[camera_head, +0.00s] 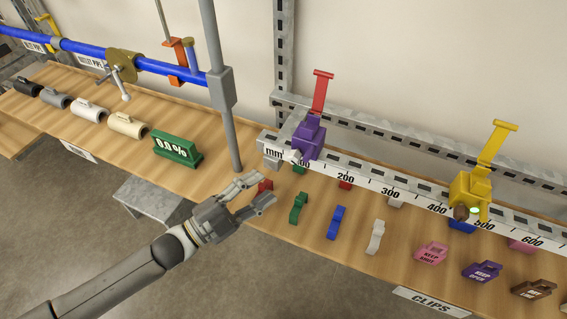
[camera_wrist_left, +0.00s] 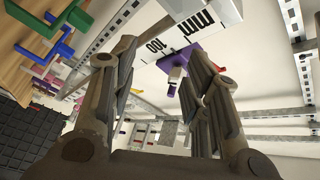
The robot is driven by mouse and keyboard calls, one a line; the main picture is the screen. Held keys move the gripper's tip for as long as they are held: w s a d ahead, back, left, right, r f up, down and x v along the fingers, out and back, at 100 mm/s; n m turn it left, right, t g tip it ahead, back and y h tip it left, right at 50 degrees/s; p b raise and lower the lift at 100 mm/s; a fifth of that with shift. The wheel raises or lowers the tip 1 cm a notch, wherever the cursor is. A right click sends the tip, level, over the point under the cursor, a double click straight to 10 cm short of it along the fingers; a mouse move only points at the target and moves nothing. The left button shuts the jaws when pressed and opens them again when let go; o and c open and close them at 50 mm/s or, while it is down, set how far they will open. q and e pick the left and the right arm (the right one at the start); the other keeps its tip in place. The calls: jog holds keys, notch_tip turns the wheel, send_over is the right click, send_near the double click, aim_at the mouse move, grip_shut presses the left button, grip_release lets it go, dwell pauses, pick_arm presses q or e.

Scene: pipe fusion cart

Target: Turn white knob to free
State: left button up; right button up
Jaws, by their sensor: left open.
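A small white knob (camera_head: 296,157) shows at the lower front of the purple block (camera_head: 308,138), near the left end of the ruler. In the left wrist view the white knob (camera_wrist_left: 177,74) shows beyond and between my fingers, beside the purple block (camera_wrist_left: 179,57). My left gripper (camera_head: 264,189) is open, with its fingers spread toward the ruler's left end. It is apart from the knob, in front and to its left. In the left wrist view the open left gripper (camera_wrist_left: 162,52) has nothing between its fingers. My right gripper is not in view.
The ruler (camera_head: 390,196) runs right to a yellow block (camera_head: 470,188). Coloured clips, including a green one (camera_head: 299,207) and a blue one (camera_head: 337,222), lie on the wooden bench. A green display (camera_head: 178,149) reads 0.0 %.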

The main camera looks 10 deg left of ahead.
aim_at(290, 161)
pick_arm(q)
notch_tip(290, 161, up, 3)
jog(key=s+a+m+g+h, duration=0.2)
jog(key=a+m+h, duration=0.1)
jog(key=m+h, duration=0.2)
jog(key=p+x, duration=0.2)
jog(key=x, duration=0.7)
jog(key=shift+d, duration=0.25)
jog(key=shift+w+d+p, duration=0.3)
jog(key=shift+d, duration=0.2)
